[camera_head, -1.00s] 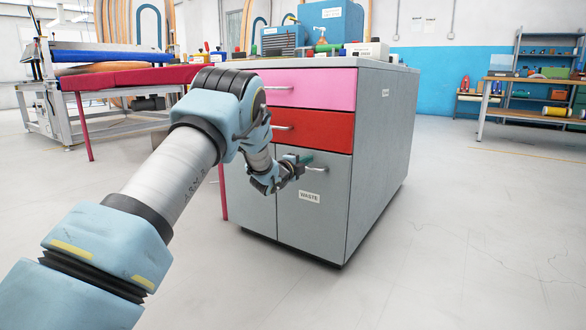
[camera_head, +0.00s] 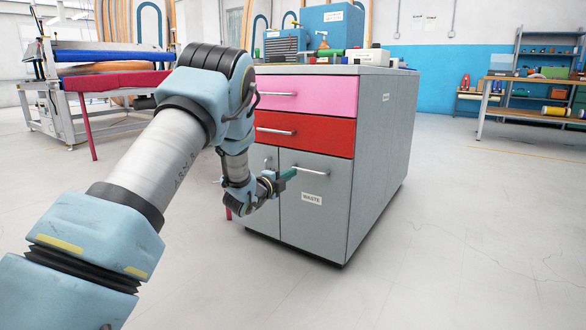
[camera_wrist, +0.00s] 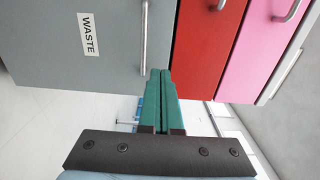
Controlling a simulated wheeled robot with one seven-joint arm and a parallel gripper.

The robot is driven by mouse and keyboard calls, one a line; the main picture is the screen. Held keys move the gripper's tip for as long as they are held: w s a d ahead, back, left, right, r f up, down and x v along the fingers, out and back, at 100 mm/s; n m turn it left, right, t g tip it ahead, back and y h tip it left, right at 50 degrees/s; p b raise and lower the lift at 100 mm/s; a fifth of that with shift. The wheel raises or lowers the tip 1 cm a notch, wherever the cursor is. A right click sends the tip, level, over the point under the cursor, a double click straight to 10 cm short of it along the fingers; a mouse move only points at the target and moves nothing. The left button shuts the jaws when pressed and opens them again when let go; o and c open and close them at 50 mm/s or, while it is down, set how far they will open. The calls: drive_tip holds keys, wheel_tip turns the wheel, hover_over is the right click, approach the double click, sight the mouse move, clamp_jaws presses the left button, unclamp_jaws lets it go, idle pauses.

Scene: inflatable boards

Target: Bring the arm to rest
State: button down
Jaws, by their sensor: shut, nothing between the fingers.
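My gripper (camera_head: 287,174) is in front of the grey cabinet doors in the head view, left of the handle of the door marked WASTE. Its green fingers (camera_wrist: 158,101) are pressed together with nothing between them in the wrist view. The fingertips appear close to the door's bar handle (camera_wrist: 144,38); I cannot tell whether they touch. My arm reaches from the lower left, bent at the elbow, with the forearm hanging down.
The cabinet (camera_head: 375,150) has a pink drawer (camera_head: 325,96), a red drawer (camera_head: 325,136) and grey doors, all shut. Tools and boxes stand on its top. A red-covered table (camera_head: 115,80) is behind at the left. The floor (camera_head: 470,230) right of the cabinet is clear.

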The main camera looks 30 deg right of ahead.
drive_tip(key=w+a+r+n+t+y+p, duration=0.1)
drive_tip(key=w+a+r+n+y, duration=0.1)
drive_tip(key=a+n+y, duration=0.3)
drive_tip(key=w+a+r+n+t+p, duration=0.1)
drive_tip(key=w+a+n, duration=0.1)
drive_tip(key=a, duration=0.5)
drive_tip(key=s+a+r+n+g+y+p, duration=0.1)
drive_tip(key=s+a+r+n+y+p, duration=0.15)
drive_tip(key=a+n+y, duration=1.05)
drive_tip(key=s+a+r+n+g+h+p, duration=0.2)
drive_tip(key=s+a+n+g+p, duration=0.45)
drive_tip(key=s+a, duration=1.7)
drive_tip(key=s+r+n+g+p, duration=0.1)
drive_tip(key=r+p, duration=1.7)
drive_tip(key=s+d+r+n+p, duration=0.1)
drive_tip(key=s+r+p, duration=0.1)
drive_tip(key=r+p, duration=1.6)
drive_tip(key=shift+s+d+r+g, duration=0.25)
drive_tip(key=shift+s+r+g, duration=0.1)
drive_tip(key=shift+r, duration=0.45)
drive_tip(key=shift+n, duration=0.25)
